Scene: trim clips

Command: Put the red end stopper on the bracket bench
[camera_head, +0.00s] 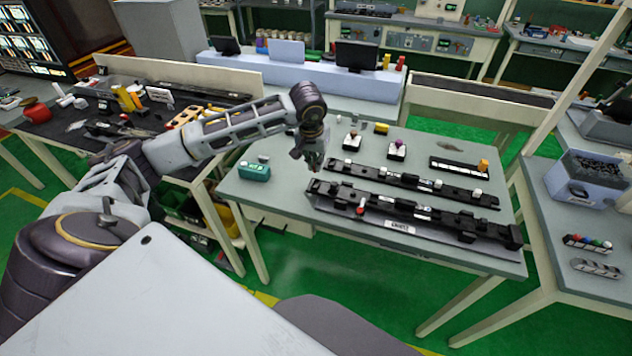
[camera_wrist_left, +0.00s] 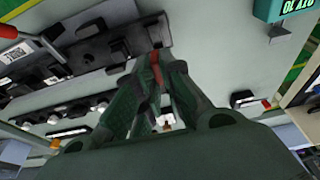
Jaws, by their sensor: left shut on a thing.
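My left gripper (camera_head: 312,160) is shut on a small red piece, which I take to be the red end stopper (camera_wrist_left: 157,68); it shows between the fingertips in the left wrist view (camera_wrist_left: 158,85). The fingers hide most of the piece. The gripper hangs above the table, near the left end of the long black fixture with a white label, likely the bracket bench (camera_head: 455,232). I cannot tell whether the piece touches it. Another red-tipped part (camera_head: 361,206) stands on this fixture near the label. My right gripper is not in view.
A second black rail (camera_head: 405,180) lies behind the front fixture. A teal box (camera_head: 255,171) stands to the left. Small parts on dark pads (camera_head: 397,150) and a black strip with an orange block (camera_head: 483,165) lie further back. The table's left front corner is clear.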

